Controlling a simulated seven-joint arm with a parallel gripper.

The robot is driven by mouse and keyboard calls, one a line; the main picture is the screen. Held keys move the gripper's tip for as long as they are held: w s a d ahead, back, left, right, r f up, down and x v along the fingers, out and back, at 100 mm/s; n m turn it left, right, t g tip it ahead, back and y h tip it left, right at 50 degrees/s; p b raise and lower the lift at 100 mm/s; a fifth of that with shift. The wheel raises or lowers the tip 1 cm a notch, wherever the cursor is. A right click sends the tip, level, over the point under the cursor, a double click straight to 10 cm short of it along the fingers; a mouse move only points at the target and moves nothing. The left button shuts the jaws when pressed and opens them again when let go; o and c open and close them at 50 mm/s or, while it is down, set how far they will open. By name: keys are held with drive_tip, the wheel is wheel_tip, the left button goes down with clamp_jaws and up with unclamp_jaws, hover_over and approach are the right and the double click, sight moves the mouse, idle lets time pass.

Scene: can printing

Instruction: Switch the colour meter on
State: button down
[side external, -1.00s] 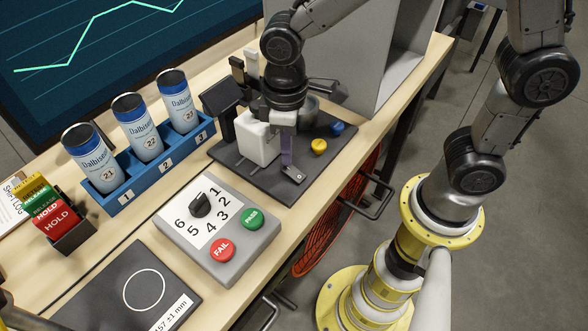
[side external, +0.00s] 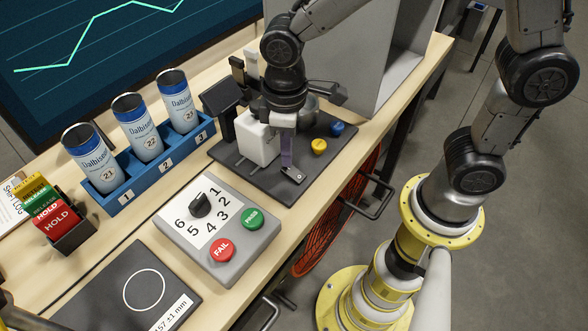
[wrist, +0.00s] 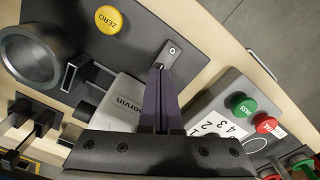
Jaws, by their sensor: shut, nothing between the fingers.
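The colour meter has a white body (side external: 257,140) on a dark base plate (side external: 228,157), with part of a name readable on the body in the wrist view (wrist: 123,105). My gripper (side external: 288,165) points down beside the white body. Its purple fingers are together and empty, with the tips (wrist: 160,70) close to the switch plate. I cannot tell whether they touch it.
A yellow ZERO button (side external: 319,146), a blue button (side external: 337,128) and a metal cup (wrist: 32,55) are on the base. A grey selector box (side external: 218,229) with a green PASS and a red FAIL button stands nearby. A blue rack (side external: 152,187) holds three cans.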

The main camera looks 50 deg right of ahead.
drive_tip(key=shift+f, duration=0.95)
idle(0.4)
drive_tip(key=shift+r, duration=3.55)
